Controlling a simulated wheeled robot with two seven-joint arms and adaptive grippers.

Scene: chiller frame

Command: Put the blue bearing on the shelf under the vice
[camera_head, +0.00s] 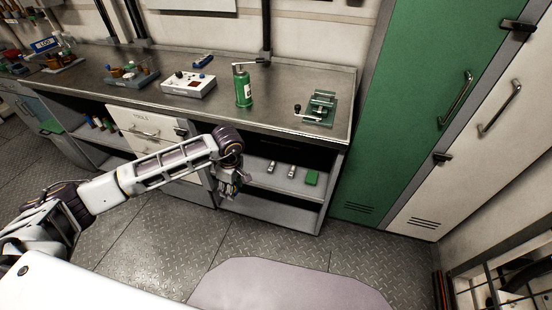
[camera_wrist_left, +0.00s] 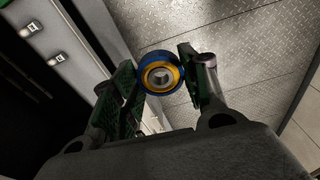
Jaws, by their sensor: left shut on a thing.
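The blue bearing (camera_wrist_left: 149,72), a blue ring with an orange-gold inner face, is held between the fingertips of my left gripper (camera_wrist_left: 157,76) in the left wrist view. In the head view my left gripper (camera_head: 232,188) is at the left front of the open shelf (camera_head: 266,181) under the bench's right end; I cannot make out the bearing there. The green vice (camera_head: 320,107) stands on the bench top above that shelf. My right gripper is not in view.
Two small pale items (camera_head: 270,167) and a green block (camera_head: 311,177) occupy the shelf. A green bottle-like tool (camera_head: 242,88) and a white box (camera_head: 188,84) stand on the bench. Drawers (camera_head: 143,130) are left of the shelf; a green locker (camera_head: 415,105) is right.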

